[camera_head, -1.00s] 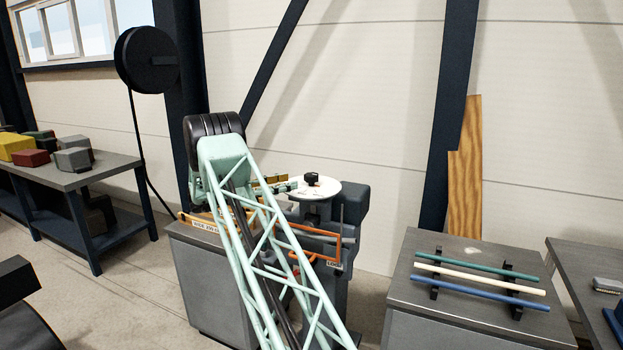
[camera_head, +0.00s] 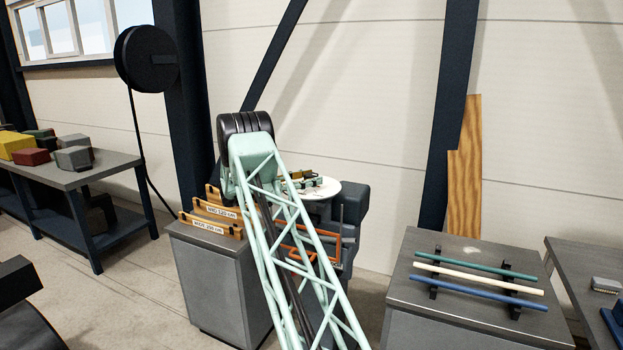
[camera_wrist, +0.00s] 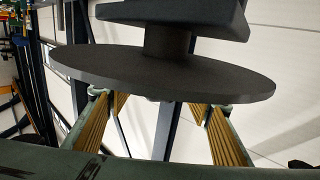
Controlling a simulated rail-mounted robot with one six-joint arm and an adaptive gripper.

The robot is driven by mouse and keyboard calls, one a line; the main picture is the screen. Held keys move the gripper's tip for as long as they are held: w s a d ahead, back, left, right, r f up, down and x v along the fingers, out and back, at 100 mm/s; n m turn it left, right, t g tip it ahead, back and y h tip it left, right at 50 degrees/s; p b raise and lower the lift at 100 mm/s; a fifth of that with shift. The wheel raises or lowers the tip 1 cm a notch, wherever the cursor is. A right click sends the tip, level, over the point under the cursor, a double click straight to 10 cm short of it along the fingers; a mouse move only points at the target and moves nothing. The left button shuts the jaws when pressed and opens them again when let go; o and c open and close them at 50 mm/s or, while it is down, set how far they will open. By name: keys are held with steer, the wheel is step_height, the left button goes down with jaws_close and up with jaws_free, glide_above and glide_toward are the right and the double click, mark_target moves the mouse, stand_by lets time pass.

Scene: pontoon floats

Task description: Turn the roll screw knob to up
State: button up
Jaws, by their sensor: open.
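In the head view my gripper (camera_head: 303,180) shows as small brown and teal parts in front of the white round top (camera_head: 329,190) of a grey-blue machine. In the wrist view the two teal fingers with ribbed yellow pads stand wide apart, and my gripper (camera_wrist: 160,98) is open. A dark disc (camera_wrist: 150,75) on a short stem, with a dark block (camera_wrist: 178,15) at its other end, fills the upper wrist view, near the fingertips. I cannot tell for sure whether this disc is the roll screw knob, and no up mark is readable. My arm hides part of the machine.
Orange frames (camera_head: 346,250) are on the machine. Yellow labelled holders (camera_head: 213,226) stand on a grey cabinet (camera_head: 205,290) to its left. A rack with green, white and blue rods (camera_head: 478,278) stands at the right. A bench (camera_head: 85,168) with coloured blocks is at the left.

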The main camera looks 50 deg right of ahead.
steer(key=shift+d, duration=0.1)
steer(key=shift+c, duration=0.5)
steer(key=c, duration=0.7)
